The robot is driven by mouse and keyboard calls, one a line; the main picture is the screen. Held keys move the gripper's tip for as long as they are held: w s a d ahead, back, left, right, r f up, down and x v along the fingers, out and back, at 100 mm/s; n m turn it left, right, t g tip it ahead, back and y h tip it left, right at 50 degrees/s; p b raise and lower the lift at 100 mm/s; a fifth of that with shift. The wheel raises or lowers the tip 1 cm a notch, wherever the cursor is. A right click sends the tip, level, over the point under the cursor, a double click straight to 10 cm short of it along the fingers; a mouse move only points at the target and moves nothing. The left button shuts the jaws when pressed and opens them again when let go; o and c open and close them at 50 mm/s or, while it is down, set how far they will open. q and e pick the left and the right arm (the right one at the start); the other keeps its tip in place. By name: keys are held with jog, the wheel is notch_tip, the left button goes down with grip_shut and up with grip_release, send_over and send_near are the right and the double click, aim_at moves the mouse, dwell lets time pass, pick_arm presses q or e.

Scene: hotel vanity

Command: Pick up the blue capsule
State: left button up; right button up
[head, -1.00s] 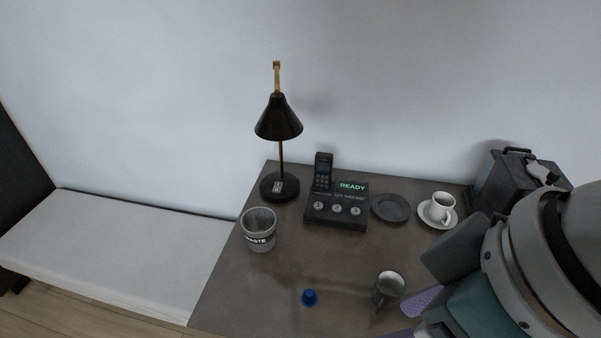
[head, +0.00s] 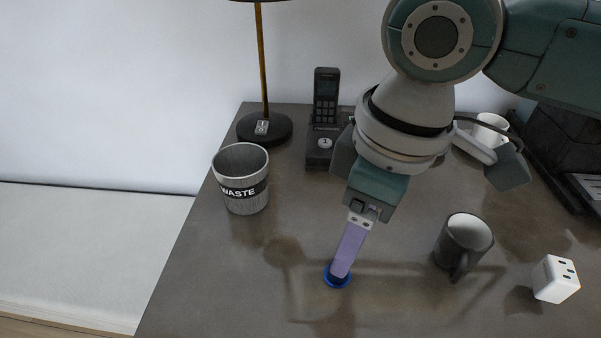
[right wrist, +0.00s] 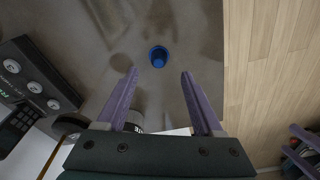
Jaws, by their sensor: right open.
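The blue capsule (head: 338,277) stands on the dark vanity top near its front, partly hidden behind my right gripper in the head view. In the right wrist view the blue capsule (right wrist: 158,57) lies just beyond the fingertips, roughly centred between them and not touched. My right gripper (right wrist: 160,73) is open and empty, with its two purple fingers spread apart. In the head view my right gripper (head: 342,272) points down over the capsule.
A waste cup (head: 241,180) stands to the left of the capsule and a dark mug (head: 464,243) to the right. A white cube (head: 555,279) is farther right. The phone base (head: 318,152) and lamp foot (head: 265,129) stand behind. The tabletop around the capsule is clear.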

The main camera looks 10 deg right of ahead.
jog(key=f, duration=0.2)
jog(key=f+b, duration=0.1)
jog(key=f, duration=0.1)
jog(key=f+b, duration=0.1)
jog(key=f, duration=0.1)
jog(key=shift+w+a, duration=0.35)
jog(key=shift+r, duration=0.1)
grip_shut()
